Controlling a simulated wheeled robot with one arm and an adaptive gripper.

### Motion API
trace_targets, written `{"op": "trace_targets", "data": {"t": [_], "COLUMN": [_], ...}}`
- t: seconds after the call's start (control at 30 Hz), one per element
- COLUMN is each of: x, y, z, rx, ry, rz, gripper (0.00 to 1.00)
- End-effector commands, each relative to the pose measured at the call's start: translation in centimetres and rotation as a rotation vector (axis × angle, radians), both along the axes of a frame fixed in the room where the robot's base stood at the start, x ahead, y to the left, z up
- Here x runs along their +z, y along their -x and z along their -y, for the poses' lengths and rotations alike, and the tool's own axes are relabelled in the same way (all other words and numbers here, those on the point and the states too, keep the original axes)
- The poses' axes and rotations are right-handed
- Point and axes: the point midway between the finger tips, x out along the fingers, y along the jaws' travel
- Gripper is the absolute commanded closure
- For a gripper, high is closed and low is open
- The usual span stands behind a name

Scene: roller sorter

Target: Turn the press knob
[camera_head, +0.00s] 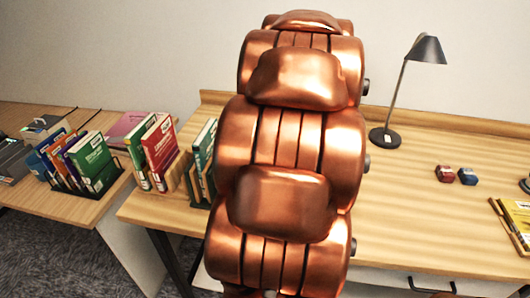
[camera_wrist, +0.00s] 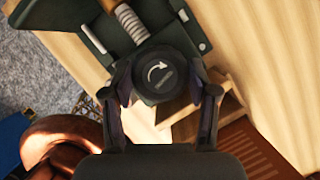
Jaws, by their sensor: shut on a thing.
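The press knob (camera_wrist: 161,76) is a dark round knob with a white curved arrow on its face, in the middle of the wrist view. My gripper (camera_wrist: 160,88) has one finger on each side of the knob and is shut on it. The knob joins a dark green device (camera_wrist: 108,52) with a ribbed, light-coloured roller or spring (camera_wrist: 131,22) at the upper left. The inner finger contacts are partly hidden by the knob's edge. Neither the knob nor my gripper shows in the head view.
In the head view, a wooden desk (camera_head: 430,230) holds a black lamp (camera_head: 385,138), small red (camera_head: 445,173) and blue (camera_head: 467,176) boxes, and yellow books (camera_head: 515,222) at right. Upright books (camera_head: 160,150) stand at left. A wooden stand (camera_wrist: 228,105) is beside the knob in the wrist view.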

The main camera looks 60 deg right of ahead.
Motion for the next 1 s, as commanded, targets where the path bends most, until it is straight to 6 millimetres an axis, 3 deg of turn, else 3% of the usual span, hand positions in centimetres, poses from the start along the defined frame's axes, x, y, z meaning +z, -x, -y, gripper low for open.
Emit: {"op": "trace_targets", "data": {"t": [0.5,0.53,0.77,1.0], "x": [-0.02,-0.02,-0.01,-0.01], "y": [-0.03,-0.03,-0.02,-0.02], "z": [-0.03,-0.04,-0.03,-0.02], "rx": [-0.019,-0.019,-0.018,-0.018], "ry": [-0.001,-0.001,0.0,0.0], "rz": [0.001,0.001,0.001,0.001], "gripper": [0.76,0.38,0.16,0.16]}}
